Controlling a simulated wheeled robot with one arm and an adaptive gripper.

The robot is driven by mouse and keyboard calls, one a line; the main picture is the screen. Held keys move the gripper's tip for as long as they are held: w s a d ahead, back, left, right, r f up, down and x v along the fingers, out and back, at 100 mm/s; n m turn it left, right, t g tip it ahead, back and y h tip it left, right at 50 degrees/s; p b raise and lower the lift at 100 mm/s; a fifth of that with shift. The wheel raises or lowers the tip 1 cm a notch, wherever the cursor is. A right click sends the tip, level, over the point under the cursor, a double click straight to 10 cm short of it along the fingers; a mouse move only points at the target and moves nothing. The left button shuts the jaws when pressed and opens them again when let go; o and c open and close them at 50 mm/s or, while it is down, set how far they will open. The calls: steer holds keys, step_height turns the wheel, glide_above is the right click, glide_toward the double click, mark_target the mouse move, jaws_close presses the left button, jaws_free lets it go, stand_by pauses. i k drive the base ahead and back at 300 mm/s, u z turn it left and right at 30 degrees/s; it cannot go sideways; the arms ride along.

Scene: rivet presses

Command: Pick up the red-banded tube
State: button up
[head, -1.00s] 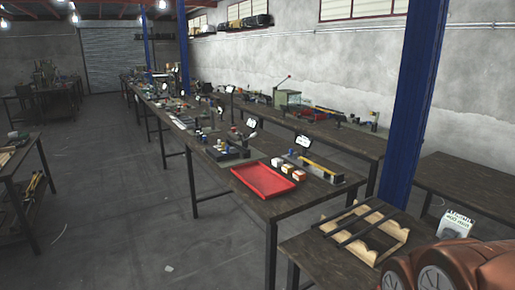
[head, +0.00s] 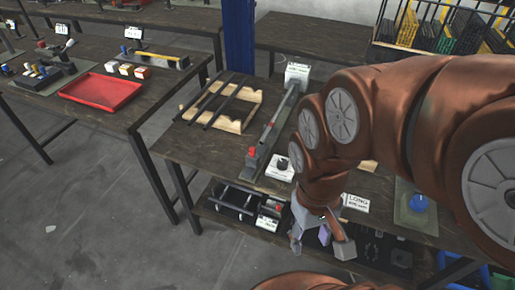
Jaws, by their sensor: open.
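Dark tubes (head: 213,97) lie side by side on a pale wooden rack (head: 238,124) on the near workbench. I cannot make out a red band on any of them. More dark bars (head: 236,196) lie on the shelf below, partly cut off from clear view. My gripper (head: 320,247) is open at the bench's front edge, below and to the right of the wooden rack and well apart from it. No object shows between its fingers.
A long grey device with a red knob (head: 252,152) stands right of the rack. A white block with a dark knob (head: 281,168) sits near my arm. A red tray (head: 101,92) lies on the left bench. Open floor (head: 85,215) is at lower left.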

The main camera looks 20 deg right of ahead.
mark_target(264, 137)
steer(key=k, duration=0.2)
steer(key=z, duration=0.55)
steer(key=i, duration=0.8)
steer(key=z, duration=0.9)
steer(key=k, duration=0.55)
steer(key=u, duration=1.5)
steer(key=i, duration=0.35)
